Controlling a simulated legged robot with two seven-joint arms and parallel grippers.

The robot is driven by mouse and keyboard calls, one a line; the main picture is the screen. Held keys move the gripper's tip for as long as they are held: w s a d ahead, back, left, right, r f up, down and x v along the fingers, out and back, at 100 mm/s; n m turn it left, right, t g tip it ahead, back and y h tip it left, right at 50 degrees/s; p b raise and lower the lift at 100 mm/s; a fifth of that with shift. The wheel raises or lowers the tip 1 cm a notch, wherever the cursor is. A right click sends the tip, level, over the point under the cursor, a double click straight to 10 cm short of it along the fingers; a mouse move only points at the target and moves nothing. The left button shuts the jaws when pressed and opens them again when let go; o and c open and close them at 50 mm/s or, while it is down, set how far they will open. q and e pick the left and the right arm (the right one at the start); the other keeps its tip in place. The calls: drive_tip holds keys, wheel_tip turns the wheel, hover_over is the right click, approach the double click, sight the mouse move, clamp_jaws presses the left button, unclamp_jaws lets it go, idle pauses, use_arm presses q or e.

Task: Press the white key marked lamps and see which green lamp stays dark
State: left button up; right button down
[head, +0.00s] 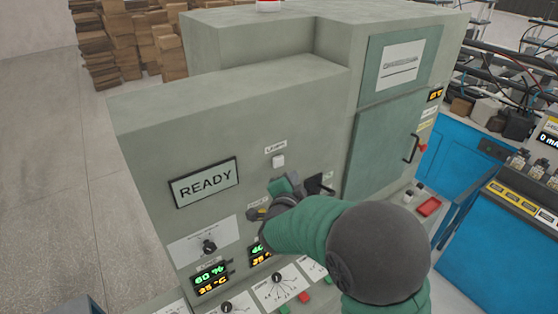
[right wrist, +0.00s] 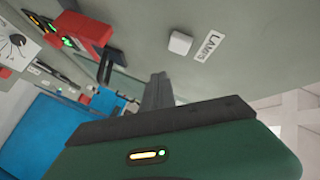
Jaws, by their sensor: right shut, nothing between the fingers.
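The white key (head: 278,161) is a small square button on the grey-green cabinet front, under its label. In the right wrist view, the key (right wrist: 180,43) stands out from the panel, and the label beside it (right wrist: 208,46) reads LAMPS. My right gripper (head: 284,187) is just below the key in the head view, largely hidden by its own wrist. In the right wrist view, its dark fingers (right wrist: 159,82) are together and empty, short of the key with a gap visible. I cannot make out a row of green lamps. My left gripper is not in view.
A display (head: 205,182) on the cabinet reads READY. Lit green and yellow readouts (head: 211,279) sit below, near knobs. A teal door (head: 383,140) and blue cabinet (head: 492,235) stand right.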

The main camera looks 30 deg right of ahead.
sight(278, 161)
drive_tip(key=shift+w+a+r, duration=0.1)
drive_tip(key=shift+w, duration=0.75)
drive_tip(key=shift+w+a+r, duration=0.1)
drive_tip(key=shift+w, duration=0.75)
drive_tip(key=shift+w+f, duration=0.1)
idle(0.6)
drive_tip(key=shift+w, duration=0.3)
